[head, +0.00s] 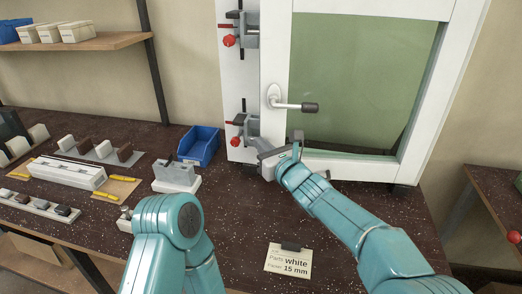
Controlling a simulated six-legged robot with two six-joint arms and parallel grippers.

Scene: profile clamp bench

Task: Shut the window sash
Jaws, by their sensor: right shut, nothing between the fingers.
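The window sash has a white frame (274,55) around a greenish pane (360,75). It stands upright at the back of the bench. A handle (295,105) with a dark grip sits on its left stile, the grip pointing right. Left of the sash is a white upright profile (232,75) with red-knobbed clamps. I cannot tell how wide the sash stands open. My right gripper (280,151) is shut and empty at the sash's lower left corner, below the handle; contact is unclear. It hides part of that corner. My left arm is at the lower left; its gripper does not show.
An upper clamp (238,36) and a lower clamp (242,134) project from the profile. A blue bin (199,146), a grey-white fixture (176,178) and several small parts stand on the left of the bench. A label card (288,260) lies in front. The bench between my arms is mostly clear.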

